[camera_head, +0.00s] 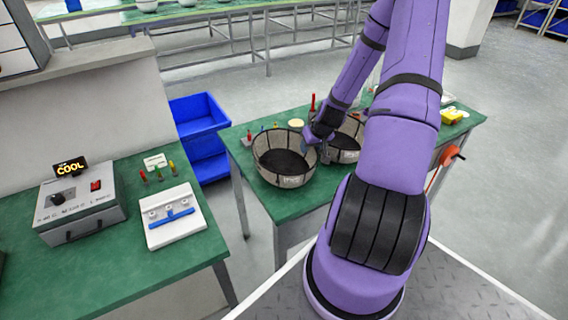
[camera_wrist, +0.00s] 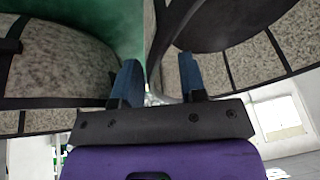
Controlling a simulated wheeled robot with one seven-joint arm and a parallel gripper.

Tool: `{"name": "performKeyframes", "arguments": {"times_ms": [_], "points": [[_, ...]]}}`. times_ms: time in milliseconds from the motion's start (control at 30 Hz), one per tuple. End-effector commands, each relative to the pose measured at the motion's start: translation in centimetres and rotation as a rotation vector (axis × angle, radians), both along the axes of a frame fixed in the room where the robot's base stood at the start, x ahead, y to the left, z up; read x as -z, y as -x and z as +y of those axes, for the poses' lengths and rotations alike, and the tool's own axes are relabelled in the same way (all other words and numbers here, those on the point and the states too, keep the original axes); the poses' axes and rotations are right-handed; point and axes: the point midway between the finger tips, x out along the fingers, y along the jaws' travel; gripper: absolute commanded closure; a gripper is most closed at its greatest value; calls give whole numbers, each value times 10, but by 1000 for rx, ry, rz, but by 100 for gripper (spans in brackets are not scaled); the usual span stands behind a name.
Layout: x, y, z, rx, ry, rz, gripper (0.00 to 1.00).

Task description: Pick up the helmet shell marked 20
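Two round, open, bowl-like shells with speckled grey walls and dark bands sit on the green table in the head view. The nearer left shell (camera_head: 284,179) has a light marking on its front, too small to read. The right shell (camera_head: 343,156) is partly hidden by my arm. I cannot tell which is marked 20. My gripper (camera_head: 311,146) is at the rims between them. In the wrist view my gripper (camera_wrist: 158,78) has its two blue fingers apart, with the edge of the right shell (camera_wrist: 240,65) between or just beyond them. The left shell (camera_wrist: 60,65) lies beside the left finger.
The green table (camera_head: 270,204) also holds small coloured tools behind the shells and a yellow item (camera_head: 452,115) at its right end. A blue bin (camera_head: 198,114) stands left of the table. A second bench holds a grey control box (camera_head: 80,210) and a white fixture (camera_head: 174,216).

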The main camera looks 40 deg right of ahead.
Motion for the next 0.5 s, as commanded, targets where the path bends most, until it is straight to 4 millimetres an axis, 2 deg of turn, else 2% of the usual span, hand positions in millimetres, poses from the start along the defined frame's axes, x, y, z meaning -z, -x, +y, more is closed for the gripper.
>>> {"name": "performKeyframes", "arguments": {"times_ms": [267,300,467,500], "points": [[4,-2,0,0,0,-1,62],[4,-2,0,0,0,-1,64],[3,-2,0,0,0,-1,100],[3,-2,0,0,0,-1,100]]}}
